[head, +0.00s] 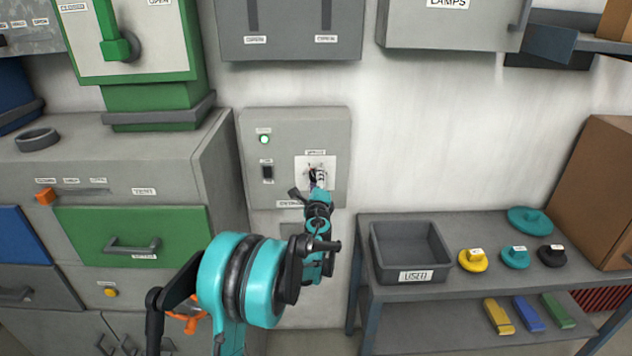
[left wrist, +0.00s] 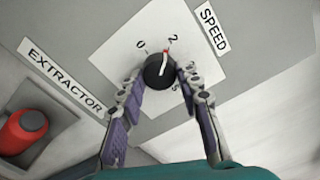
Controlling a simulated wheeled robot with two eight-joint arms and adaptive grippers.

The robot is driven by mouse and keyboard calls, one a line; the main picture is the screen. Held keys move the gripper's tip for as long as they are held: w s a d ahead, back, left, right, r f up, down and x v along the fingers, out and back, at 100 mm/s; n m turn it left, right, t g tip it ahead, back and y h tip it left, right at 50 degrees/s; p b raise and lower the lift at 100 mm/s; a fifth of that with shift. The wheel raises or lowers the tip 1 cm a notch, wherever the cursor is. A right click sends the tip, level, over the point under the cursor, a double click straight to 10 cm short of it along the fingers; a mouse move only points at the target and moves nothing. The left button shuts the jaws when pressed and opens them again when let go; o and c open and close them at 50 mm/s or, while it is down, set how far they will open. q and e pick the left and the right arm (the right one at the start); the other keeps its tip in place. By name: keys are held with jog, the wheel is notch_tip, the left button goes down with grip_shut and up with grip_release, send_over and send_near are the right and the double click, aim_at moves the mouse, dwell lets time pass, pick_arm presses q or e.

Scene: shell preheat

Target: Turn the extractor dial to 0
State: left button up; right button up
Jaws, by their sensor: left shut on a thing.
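The extractor dial (left wrist: 158,70) is a black knob with a white pointer line on a white plate (left wrist: 110,52), beside a SPEED label. Its pointer aims up at the 2, close to a small red mark. The 0 lies to the left of the 2, and another digit at the lower right is partly covered. My left gripper (left wrist: 160,82) is shut on the dial, one finger on each side. In the head view my left gripper (head: 318,180) reaches the white plate (head: 301,164) on the grey extractor panel (head: 250,124) and hides most of the dial. My right gripper is not in view.
The panel carries a lit green lamp (head: 264,139) and a black switch (head: 267,172). A red knob (left wrist: 24,128) shows near the EXTRACTOR label. A grey cabinet (head: 120,180) stands left. A shelf at right holds a grey bin (head: 442,262) and several coloured pieces.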

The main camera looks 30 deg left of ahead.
pick_arm(q)
jog(key=n, duration=1)
jog(key=shift+r+n, duration=0.1)
jog(key=shift+n, duration=0.2)
dwell(0.4)
jog(key=o, duration=1.2)
jog(key=shift+c, duration=0.2)
jog(key=v, duration=1.2)
jog(key=shift+s+a, duration=0.1)
